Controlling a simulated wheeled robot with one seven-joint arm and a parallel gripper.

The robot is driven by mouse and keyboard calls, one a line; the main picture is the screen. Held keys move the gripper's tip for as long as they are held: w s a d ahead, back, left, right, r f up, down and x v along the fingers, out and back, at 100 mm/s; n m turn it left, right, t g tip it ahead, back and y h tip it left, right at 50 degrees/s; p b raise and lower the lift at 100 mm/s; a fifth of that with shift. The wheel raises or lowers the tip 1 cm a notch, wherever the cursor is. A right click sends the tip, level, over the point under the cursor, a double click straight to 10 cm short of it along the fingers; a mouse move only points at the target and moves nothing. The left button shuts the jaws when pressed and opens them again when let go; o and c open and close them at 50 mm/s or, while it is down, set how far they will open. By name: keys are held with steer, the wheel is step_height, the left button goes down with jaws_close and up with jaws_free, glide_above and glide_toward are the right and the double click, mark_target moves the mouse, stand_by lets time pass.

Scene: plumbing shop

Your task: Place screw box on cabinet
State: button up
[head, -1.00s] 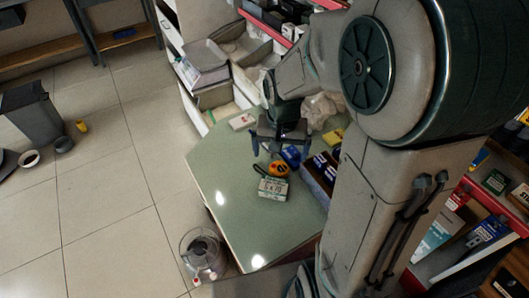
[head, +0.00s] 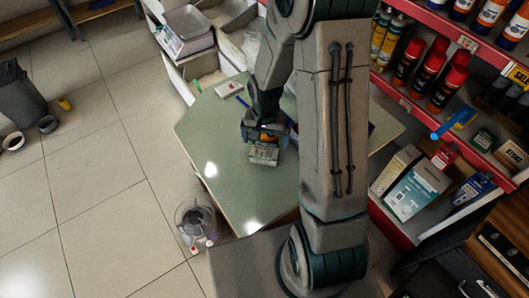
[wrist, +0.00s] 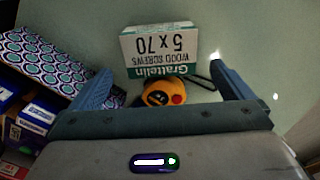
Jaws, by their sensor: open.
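The screw box, white and green with "Wood screws 5 x 70" on it, lies on the green counter top (head: 225,180). It shows in the head view (head: 264,154) and at the top middle of the wrist view (wrist: 160,45). My gripper (head: 262,137) is open above the counter, just behind the box in the head view. In the wrist view its fingers (wrist: 160,70) are spread to either side, with the box lying beyond and between them, not gripped. I cannot tell which unit is the cabinet; a white drawer unit (head: 208,62) stands at the back.
A yellow-orange tape measure (wrist: 160,92) lies close to the box, between my fingers. A patterned box (wrist: 45,62) and small blue boxes (wrist: 30,125) are at the left there. A red shelf (head: 410,105) with bottles stands right. The floor at left is mostly clear.

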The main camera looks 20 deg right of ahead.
mark_target(265, 149)
steer(key=shift+s+a+f+p, duration=0.1)
steer(key=shift+s+f+p, duration=0.05)
steer(key=shift+f, duration=1.2)
steer(key=shift+s+a+f+p, duration=0.1)
steer(key=shift+s+f+p, duration=0.05)
steer(key=shift+f, duration=1.15)
steer(key=c, duration=1.3)
steer(key=shift+c, duration=0.4)
steer(key=shift+r, duration=0.15)
